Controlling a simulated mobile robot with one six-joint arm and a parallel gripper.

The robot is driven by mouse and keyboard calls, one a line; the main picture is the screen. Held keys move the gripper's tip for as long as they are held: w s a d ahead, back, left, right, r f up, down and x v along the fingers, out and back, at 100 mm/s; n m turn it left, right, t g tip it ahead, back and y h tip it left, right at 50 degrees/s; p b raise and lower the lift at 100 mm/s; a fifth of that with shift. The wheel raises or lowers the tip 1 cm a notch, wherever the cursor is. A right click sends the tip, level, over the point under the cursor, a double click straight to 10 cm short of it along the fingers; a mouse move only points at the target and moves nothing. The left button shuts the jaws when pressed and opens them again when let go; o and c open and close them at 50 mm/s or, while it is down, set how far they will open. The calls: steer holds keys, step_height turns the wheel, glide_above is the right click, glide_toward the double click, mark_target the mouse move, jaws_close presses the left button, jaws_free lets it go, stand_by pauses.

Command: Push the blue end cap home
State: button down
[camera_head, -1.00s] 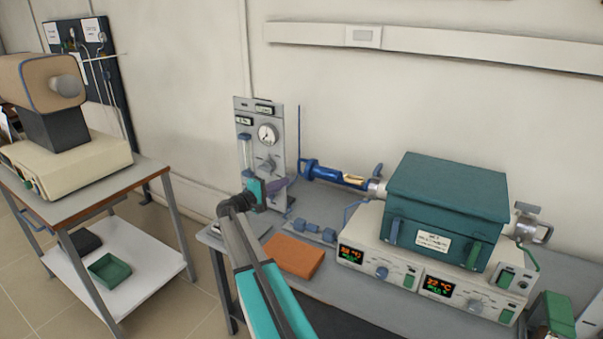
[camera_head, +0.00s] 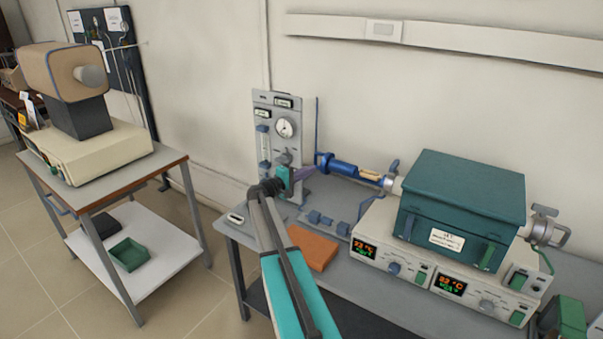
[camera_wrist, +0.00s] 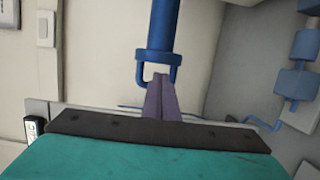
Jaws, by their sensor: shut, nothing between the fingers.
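The blue end cap (camera_head: 325,161) sits at the left end of the horizontal tube that leads into the teal furnace (camera_head: 462,200). In the wrist view the cap (camera_wrist: 157,56) shows a wide collar and a U-shaped handle. My gripper (camera_head: 311,170) has purple fingers that are shut and empty, just left of the cap and pointing at it. In the wrist view the fingertips (camera_wrist: 161,78) overlap the handle's opening, in line with the cap. I cannot tell whether they touch it. A pale piece (camera_head: 369,174) shows in the tube.
A gauge panel (camera_head: 284,125) stands close behind my gripper. Blue fittings (camera_head: 326,219) and an orange block (camera_head: 313,250) lie on the bench below. Furnace controllers (camera_head: 430,270) fill the bench's right. A cart (camera_head: 135,185) stands at left, with open floor between.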

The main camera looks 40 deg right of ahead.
steer(key=shift+d+p, duration=0.8)
steer(key=shift+d, duration=1.55)
steer(key=shift+s+a+f, duration=0.1)
steer(key=shift+a, duration=0.05)
